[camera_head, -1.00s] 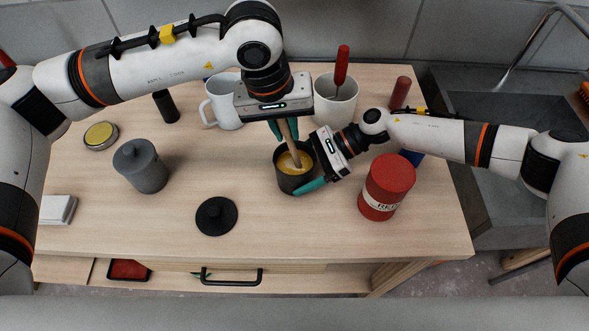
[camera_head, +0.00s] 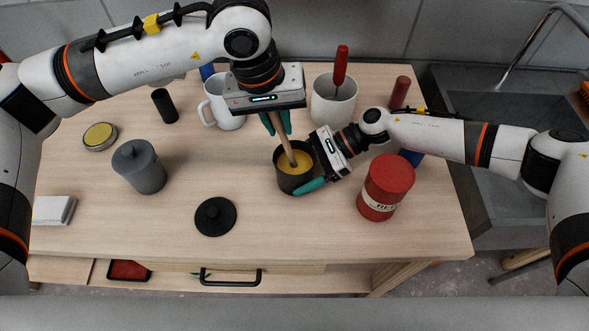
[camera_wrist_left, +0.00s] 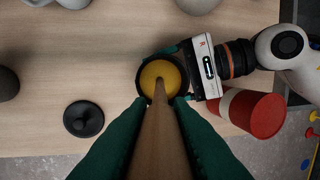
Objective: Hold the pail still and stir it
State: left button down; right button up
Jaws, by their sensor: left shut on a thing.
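The dark pail (camera_head: 296,185) stands on the table with yellow paint (camera_head: 301,160) inside; it also shows in the left wrist view (camera_wrist_left: 143,82). My left gripper (camera_head: 278,124) is above it, shut on a wooden stirring stick (camera_head: 284,141). The stick slants down into the paint, its lower end hidden in it. In the left wrist view the stick (camera_wrist_left: 162,135) runs between the green fingers. My right gripper (camera_head: 308,166) comes from the right, with its fingers on either side of the pail, shut on it. The far finger is mostly hidden in the head view.
A red tin (camera_head: 385,190) stands right of the pail. A black lid (camera_head: 215,217) and grey lidded pot (camera_head: 140,168) are to the left. A white mug (camera_head: 222,105) and a white pot with a red-handled tool (camera_head: 335,105) stand behind. The front middle of the table is clear.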

pick_arm(q)
jog(key=shift+s+a+r, duration=0.1)
jog(key=shift+a+r, duration=0.1)
jog(key=shift+r, duration=0.9)
jog(key=shift+s+a+r, duration=0.1)
jog(key=shift+a+r, duration=0.1)
jog(key=shift+r, duration=0.95)
jog(key=shift+s+a+r, duration=0.1)
jog(key=shift+a+r, duration=0.1)
jog(key=shift+r, duration=0.9)
jog(key=shift+r, duration=0.1)
jog(key=shift+r, duration=2.4)
pick_arm(e)
jog(key=o, duration=0.8)
jog(key=shift+d, duration=0.1)
